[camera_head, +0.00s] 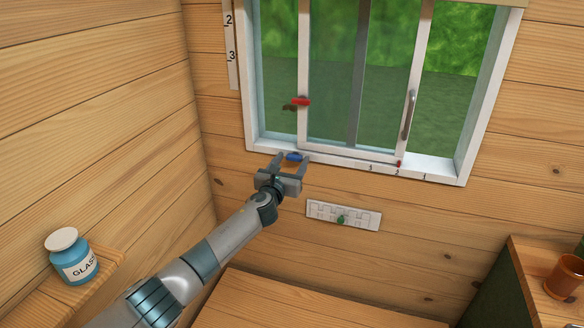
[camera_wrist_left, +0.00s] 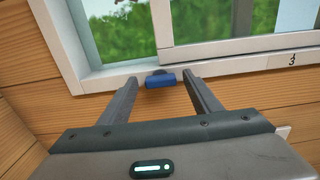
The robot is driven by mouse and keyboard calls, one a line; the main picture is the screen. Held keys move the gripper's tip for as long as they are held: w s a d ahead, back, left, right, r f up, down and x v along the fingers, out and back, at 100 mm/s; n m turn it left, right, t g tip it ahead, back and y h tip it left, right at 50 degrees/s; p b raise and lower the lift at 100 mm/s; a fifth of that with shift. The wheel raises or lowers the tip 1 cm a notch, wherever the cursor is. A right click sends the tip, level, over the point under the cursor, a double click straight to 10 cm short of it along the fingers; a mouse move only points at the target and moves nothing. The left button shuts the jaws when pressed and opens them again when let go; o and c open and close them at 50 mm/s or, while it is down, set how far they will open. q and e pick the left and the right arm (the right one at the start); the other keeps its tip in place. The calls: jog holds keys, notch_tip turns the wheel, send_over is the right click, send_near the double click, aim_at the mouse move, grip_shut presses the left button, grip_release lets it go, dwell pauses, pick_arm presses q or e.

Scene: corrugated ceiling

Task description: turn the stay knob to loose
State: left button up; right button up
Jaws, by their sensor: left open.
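A small blue knob (camera_head: 294,157) sits at the lower left of the white window frame; it also shows in the left wrist view (camera_wrist_left: 161,80). My left gripper (camera_head: 291,162) is open, with its fingertips on either side of the blue knob. In the left wrist view a gap shows between the knob and each finger (camera_wrist_left: 160,85); I cannot tell whether the fingertips reach past it. A red handle (camera_head: 301,102) is on the window's left upright. My right gripper is not in view.
The sill carries number marks and a small red pointer (camera_head: 398,163). A blue jar (camera_head: 73,262) stands on the left shelf, and a brown cup (camera_head: 566,279) at right.

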pick_arm(q)
jog(key=shift+w, duration=0.15)
jog(key=shift+c, duration=0.4)
jog(key=c, duration=1)
jog(key=shift+o, duration=0.2)
